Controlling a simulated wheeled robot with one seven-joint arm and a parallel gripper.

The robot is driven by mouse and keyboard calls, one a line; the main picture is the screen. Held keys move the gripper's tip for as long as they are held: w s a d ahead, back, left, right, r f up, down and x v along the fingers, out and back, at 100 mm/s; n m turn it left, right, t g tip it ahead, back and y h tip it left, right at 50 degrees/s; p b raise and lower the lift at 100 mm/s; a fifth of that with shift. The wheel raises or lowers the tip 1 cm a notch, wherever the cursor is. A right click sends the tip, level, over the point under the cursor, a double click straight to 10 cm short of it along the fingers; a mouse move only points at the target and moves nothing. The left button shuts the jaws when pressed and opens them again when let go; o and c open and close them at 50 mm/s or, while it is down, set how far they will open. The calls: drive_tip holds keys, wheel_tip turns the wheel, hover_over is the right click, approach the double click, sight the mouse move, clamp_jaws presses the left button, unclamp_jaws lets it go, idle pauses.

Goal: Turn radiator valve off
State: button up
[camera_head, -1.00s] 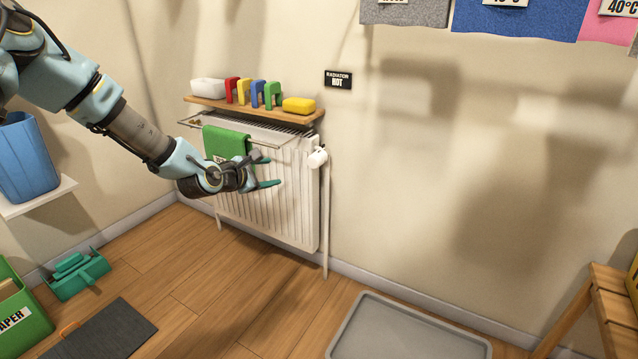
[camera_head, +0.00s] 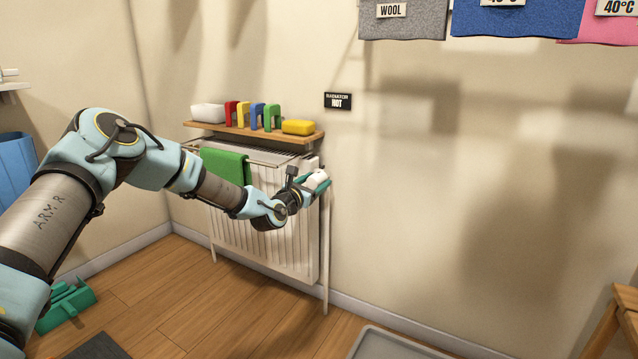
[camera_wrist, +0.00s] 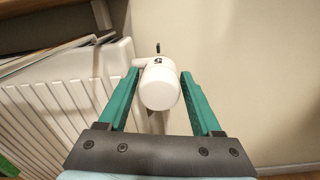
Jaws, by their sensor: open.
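The white radiator valve (camera_wrist: 160,86) is a round knob with a dark mark on it, at the right upper end of the white radiator (camera_head: 262,236). In the wrist view it lies between the two green fingers of my gripper (camera_wrist: 162,88). The fingers are open around it; the left one looks very close to the knob, and a gap shows on the right. In the head view my gripper (camera_head: 318,186) is at the valve, and its fingers partly hide the knob (camera_head: 317,176). A wall sign (camera_head: 338,101) reads "RADIATOR HOT".
A green cloth (camera_head: 226,166) hangs on a rail in front. A grey tray (camera_head: 395,345) lies on the floor. The wall right of the valve is clear.

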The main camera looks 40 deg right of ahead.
drive_tip(key=shift+x, duration=0.95)
clamp_jaws()
